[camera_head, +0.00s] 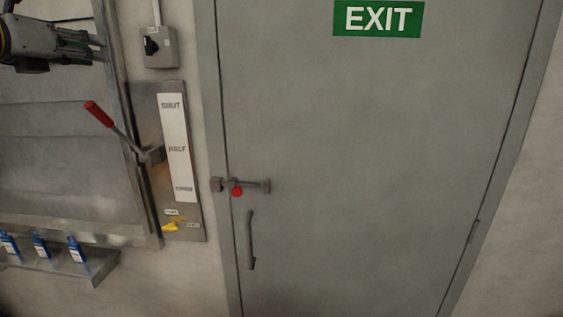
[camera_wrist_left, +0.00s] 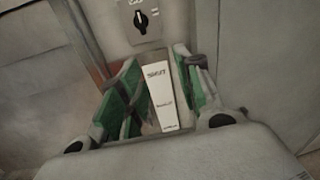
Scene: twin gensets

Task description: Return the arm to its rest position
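My left gripper (camera_head: 92,45) comes in at the top left of the head view, in front of the grey louvre. In the left wrist view its two green-padded fingers (camera_wrist_left: 160,88) stand apart with nothing between them. The gripper is clear of the red-handled lever (camera_head: 112,120), which points up and to the left beside the white SHUT/HALF scale plate (camera_head: 177,148). The scale plate also shows between the fingers in the left wrist view (camera_wrist_left: 158,97), beyond them. My right gripper is in neither view.
A rotary switch box (camera_head: 158,47) is on the wall above the lever panel. A yellow latch (camera_head: 171,227) is at the panel's bottom. A shelf (camera_head: 105,262) with blue bottles (camera_head: 76,250) juts out lower left. A grey EXIT door (camera_head: 370,150) with a bolt (camera_head: 252,186) fills the middle.

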